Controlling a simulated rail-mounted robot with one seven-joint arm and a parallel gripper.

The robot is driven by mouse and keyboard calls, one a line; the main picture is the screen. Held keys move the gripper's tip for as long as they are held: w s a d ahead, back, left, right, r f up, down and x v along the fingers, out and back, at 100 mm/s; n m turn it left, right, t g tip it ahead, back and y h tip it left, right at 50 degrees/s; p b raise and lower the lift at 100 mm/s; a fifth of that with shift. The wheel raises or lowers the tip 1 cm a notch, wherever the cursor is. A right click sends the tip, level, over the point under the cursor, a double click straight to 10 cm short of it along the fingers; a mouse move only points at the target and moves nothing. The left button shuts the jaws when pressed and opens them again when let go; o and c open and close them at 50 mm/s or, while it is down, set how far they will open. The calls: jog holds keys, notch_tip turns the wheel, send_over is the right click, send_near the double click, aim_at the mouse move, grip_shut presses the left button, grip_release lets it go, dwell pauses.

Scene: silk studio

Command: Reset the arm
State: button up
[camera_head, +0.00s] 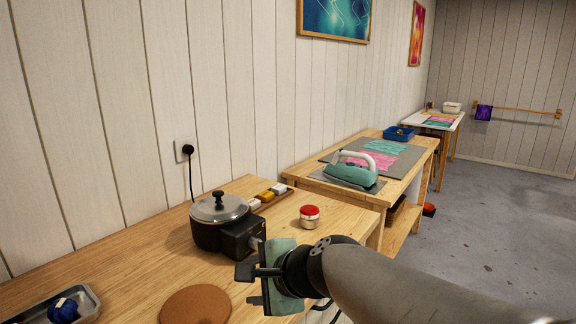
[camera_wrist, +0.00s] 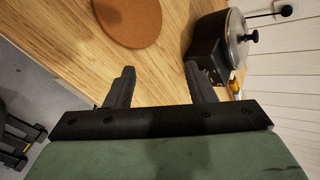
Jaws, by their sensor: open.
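My gripper (camera_head: 250,284) reaches in from the lower right in the head view, over the front edge of the wooden table (camera_head: 166,252). In the wrist view my gripper (camera_wrist: 158,84) shows two dark fingers spread well apart with nothing between them. It is open and empty. A black pot with a metal lid (camera_head: 219,212) stands on the table beyond my gripper; it also shows at the upper right of the wrist view (camera_wrist: 210,48). A round cork mat (camera_head: 195,305) lies on the table left of my gripper.
A red-lidded jar (camera_head: 309,216) stands near the table's right part. A metal tray (camera_head: 88,297) with a blue bundle (camera_head: 64,310) is at left. A teal iron (camera_head: 351,172) rests on the farther table. Grey floor (camera_head: 500,200) is open at right.

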jog(key=s+d+f+n+g+h+p, duration=0.3)
jog(key=s+d+f+n, duration=0.1)
jog(key=s+d+n, duration=0.3)
jog(key=s+d+f+n+g+h+p, duration=0.3)
jog(key=s+d+n, duration=0.4)
jog(key=d, duration=0.5)
jog(key=shift+s+d+f+g+h+p, duration=0.35)
jog(key=shift+s+h, duration=0.25)
jog(key=shift+s, duration=0.2)
